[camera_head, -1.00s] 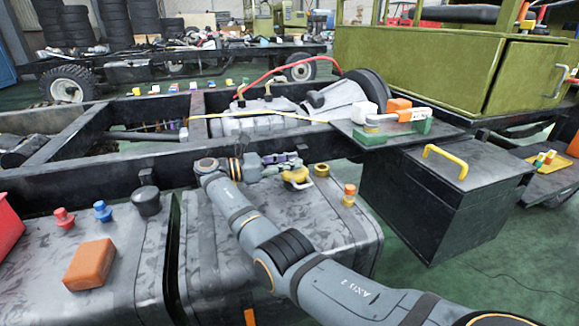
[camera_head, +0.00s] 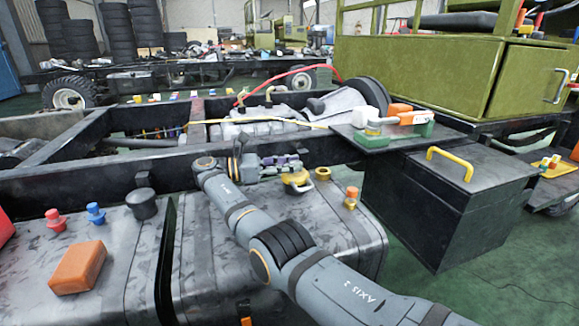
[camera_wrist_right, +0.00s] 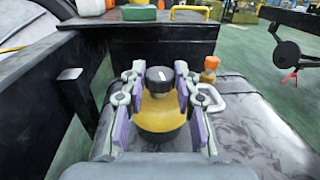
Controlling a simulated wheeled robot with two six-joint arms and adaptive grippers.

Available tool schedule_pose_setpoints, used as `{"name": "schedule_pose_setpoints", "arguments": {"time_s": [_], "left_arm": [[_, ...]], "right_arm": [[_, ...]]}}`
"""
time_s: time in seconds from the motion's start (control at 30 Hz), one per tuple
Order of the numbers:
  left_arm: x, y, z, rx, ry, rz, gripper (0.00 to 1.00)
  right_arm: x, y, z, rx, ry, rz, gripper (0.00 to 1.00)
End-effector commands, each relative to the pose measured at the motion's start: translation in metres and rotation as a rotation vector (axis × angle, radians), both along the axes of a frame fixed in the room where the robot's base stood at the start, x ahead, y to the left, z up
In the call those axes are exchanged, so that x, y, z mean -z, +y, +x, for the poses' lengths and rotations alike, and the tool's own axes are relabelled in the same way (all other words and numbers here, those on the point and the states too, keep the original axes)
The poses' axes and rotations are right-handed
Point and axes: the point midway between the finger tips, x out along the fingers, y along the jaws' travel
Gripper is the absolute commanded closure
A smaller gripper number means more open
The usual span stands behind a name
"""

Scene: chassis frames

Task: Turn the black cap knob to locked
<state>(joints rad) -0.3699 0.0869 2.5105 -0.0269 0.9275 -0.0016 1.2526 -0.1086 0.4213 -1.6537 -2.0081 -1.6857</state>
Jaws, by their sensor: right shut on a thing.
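The black cap knob (camera_wrist_right: 159,78) has a white mark on top and sits on a round yellow cap (camera_wrist_right: 160,112) in the right wrist view. The yellow cap also shows in the head view (camera_head: 297,185), on the grey tank's top, with a metal loop at its side. My right gripper (camera_wrist_right: 160,77) has its purple-padded fingers on both sides of the knob and is shut on it. In the head view my right gripper (camera_head: 283,162) reaches over the cap from the left, and the knob is hard to make out there. My left gripper is out of view.
An orange-topped brass fitting (camera_head: 351,198) stands right of the cap on the grey tank (camera_head: 330,235). A black frame rail (camera_head: 100,178) runs behind. A black box with a yellow handle (camera_head: 450,165) is at right. A black cap (camera_head: 142,203) and an orange block (camera_head: 78,268) are at left.

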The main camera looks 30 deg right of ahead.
Motion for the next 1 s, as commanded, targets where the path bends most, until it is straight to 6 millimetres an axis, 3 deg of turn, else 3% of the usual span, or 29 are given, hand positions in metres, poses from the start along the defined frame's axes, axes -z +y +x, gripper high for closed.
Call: {"name": "schedule_pose_setpoints", "arguments": {"time_s": [0.5,0.53,0.7,1.0], "left_arm": [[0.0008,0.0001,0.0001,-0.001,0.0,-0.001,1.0],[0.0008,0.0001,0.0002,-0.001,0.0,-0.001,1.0],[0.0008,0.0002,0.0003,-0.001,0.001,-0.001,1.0],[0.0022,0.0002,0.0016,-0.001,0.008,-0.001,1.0]], "right_arm": [[-0.0003,-0.001,-0.0001,0.004,0.0,0.0,1.0],[-0.0003,-0.001,-0.0001,0.004,0.0,0.0,0.68],[-0.0002,-0.0008,-0.0002,0.003,0.0,0.0,0.46],[-0.0014,-0.0002,0.0,0.002,0.0,0.0,0.46]]}}
